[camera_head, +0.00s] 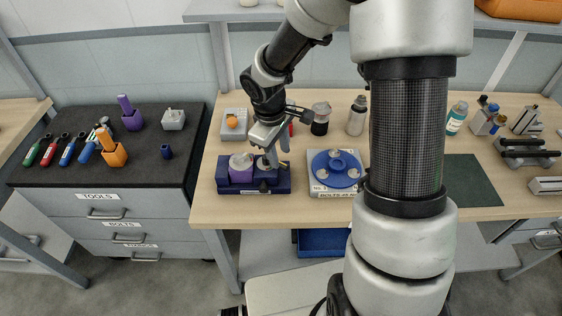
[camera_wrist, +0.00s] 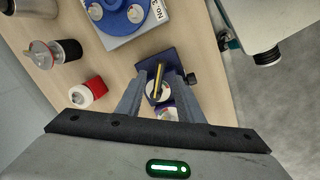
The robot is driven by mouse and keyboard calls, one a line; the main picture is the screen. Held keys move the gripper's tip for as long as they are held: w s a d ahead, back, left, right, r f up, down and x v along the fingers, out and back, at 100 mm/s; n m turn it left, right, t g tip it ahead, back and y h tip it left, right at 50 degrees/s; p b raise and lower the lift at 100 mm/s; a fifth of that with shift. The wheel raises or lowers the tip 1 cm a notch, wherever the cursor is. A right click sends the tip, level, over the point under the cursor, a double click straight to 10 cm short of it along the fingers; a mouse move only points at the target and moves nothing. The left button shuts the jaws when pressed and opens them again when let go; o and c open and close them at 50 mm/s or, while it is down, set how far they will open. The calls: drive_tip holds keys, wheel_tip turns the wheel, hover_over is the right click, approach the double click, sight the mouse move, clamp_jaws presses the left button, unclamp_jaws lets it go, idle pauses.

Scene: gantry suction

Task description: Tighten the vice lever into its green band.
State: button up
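The vice (camera_head: 240,187) is a dark blue block at the front left of the wooden workbench, with a purple part and pale round pieces on it. In the wrist view its blue body (camera_wrist: 169,62) shows beyond my fingers, with a dark knob at its right side. A thin brass-coloured bar (camera_wrist: 158,80), which looks like the lever, stands over a pale round piece there. My gripper (camera_head: 272,160) is over the right part of the vice. In the wrist view my gripper (camera_wrist: 158,88) is open, its fingers on either side of the bar; contact cannot be told. I cannot make out a green band.
A grey tray with a blue disc (camera_head: 322,172) stands close to the right of the vice. A dark-bodied bottle (camera_head: 320,120) and a red-and-white cylinder (camera_wrist: 88,93) stand nearby. A dark tool cabinet (camera_head: 90,175) is to the left, across a gap.

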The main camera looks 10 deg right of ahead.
sight(281, 164)
drive_tip(key=shift+w+d+f, duration=0.15)
drive_tip(key=shift+w+f, duration=0.05)
drive_tip(key=shift+f, duration=0.9)
drive_tip(key=shift+w+d+f, duration=0.15)
drive_tip(key=shift+f, duration=0.95)
drive_tip(key=shift+c, duration=0.3)
clamp_jaws()
drive_tip(key=shift+b, duration=0.35)
